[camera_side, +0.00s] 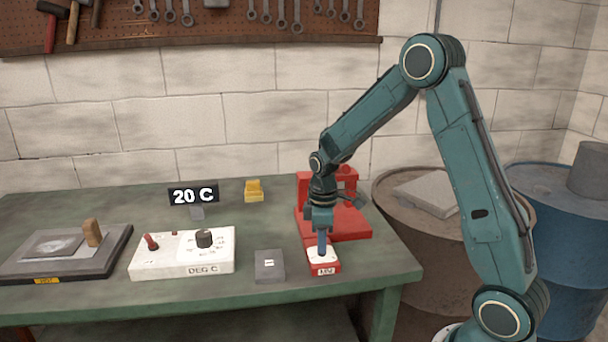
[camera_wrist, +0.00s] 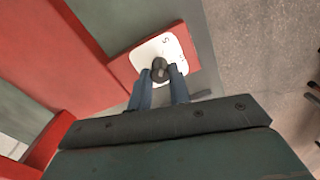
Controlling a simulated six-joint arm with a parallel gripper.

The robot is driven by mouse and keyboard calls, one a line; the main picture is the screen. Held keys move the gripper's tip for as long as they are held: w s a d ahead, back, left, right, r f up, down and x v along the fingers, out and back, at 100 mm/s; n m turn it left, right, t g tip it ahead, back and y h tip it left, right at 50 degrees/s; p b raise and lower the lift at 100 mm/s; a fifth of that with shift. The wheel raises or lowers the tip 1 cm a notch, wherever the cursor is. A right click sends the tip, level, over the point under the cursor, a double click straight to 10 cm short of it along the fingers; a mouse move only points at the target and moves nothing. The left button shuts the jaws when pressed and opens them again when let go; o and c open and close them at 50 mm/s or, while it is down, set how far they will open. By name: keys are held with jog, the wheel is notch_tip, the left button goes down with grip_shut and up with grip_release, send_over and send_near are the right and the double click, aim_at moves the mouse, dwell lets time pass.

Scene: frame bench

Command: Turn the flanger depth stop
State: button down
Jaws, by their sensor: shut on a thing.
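The depth stop is a small dark knob (camera_wrist: 159,69) on a white dial plate, set on a red block (camera_side: 325,268) at the front of the red flanger (camera_side: 349,223). My gripper (camera_side: 321,245) points down at the dial plate, and its blue fingers hide the knob in the side view. In the wrist view my gripper (camera_wrist: 162,84) has one finger on each side of the knob and is shut on it. The white dial plate (camera_wrist: 143,52) shows dark marks beside the knob, too small to read surely.
On the green bench (camera_side: 120,300), left of the flanger, are a grey block (camera_side: 269,266), a white control box (camera_side: 165,262) with a black knob, and a dark plate (camera_side: 40,262). A yellow block (camera_side: 254,190) is behind. Drums (camera_side: 555,220) stand to the right.

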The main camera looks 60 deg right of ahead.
jog(key=shift+r, duration=0.1)
jog(key=c, duration=1.3)
grip_release()
jog(key=shift+r, duration=0.1)
notch_tip(320, 180, up, 14)
jog(key=shift+f, duration=0.2)
